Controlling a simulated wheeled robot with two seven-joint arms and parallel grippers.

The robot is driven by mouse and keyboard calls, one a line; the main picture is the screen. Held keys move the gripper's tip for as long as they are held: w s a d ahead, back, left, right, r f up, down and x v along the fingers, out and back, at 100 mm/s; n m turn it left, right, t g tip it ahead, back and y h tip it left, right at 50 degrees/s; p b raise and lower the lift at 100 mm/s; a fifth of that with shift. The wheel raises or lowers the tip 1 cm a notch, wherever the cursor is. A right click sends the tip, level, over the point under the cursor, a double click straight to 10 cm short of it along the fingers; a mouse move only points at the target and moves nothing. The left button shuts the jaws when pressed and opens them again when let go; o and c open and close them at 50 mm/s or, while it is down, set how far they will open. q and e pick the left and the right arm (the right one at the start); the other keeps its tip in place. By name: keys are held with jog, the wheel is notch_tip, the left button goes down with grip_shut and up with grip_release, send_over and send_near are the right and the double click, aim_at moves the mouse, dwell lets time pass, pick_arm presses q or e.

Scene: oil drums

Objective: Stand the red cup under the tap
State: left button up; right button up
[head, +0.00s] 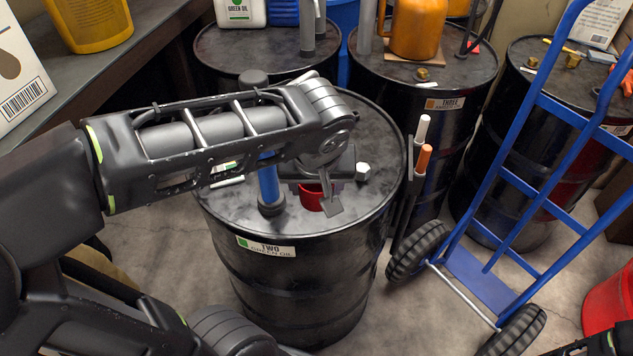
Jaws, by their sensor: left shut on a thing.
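The red cup (311,198) is at the top of the black drum marked TWO, GREEN OIL (295,285), just right of a blue upright pipe (269,186) on a dark foot. My left gripper (326,190) reaches over the drum from the left and is shut on the cup, hiding much of it. I cannot tell whether the cup touches the lid. My left arm covers the middle of the pipe; a dark knob (253,77) shows above the arm, seemingly its top. No tap spout is clearly visible.
Drum THREE (425,100) with an orange jug (416,30) stands behind. A blue hand truck (530,190) stands to the right. A grey bench (95,60) runs along the left.

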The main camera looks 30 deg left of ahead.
pick_arm(q)
jog(key=shift+f, duration=0.1)
jog(key=b+x, duration=0.2)
jog(key=x, duration=0.2)
jog(key=b+x, duration=0.2)
jog(key=x, duration=0.2)
jog(key=w+b+x, duration=0.1)
jog(key=b+x, duration=0.2)
jog(key=x, duration=0.2)
jog(key=shift+a, duration=0.3)
jog(key=w+a+p, duration=0.1)
jog(key=w, duration=0.1)
jog(key=w+a+p, duration=0.2)
jog(key=w, duration=0.1)
jog(key=w+a+p, duration=0.1)
jog(key=w+a, duration=0.1)
jog(key=shift+w+a+r, duration=0.1)
jog(key=shift+w+r, duration=0.15)
jog(key=shift+r, duration=0.05)
jog(key=shift+w+a+f, duration=0.1)
jog(key=shift+w+a, duration=0.25)
jog(key=shift+w, duration=0.2)
jog(key=shift+w+a+f, duration=0.1)
jog(key=shift+w+a, duration=0.25)
jog(key=shift+w, duration=0.2)
jog(key=shift+w+a, duration=0.6)
jog(key=shift+w, duration=0.25)
jog(key=shift+f+b, duration=0.4)
jog(key=shift+f, duration=0.15)
jog(key=o, duration=1.4)
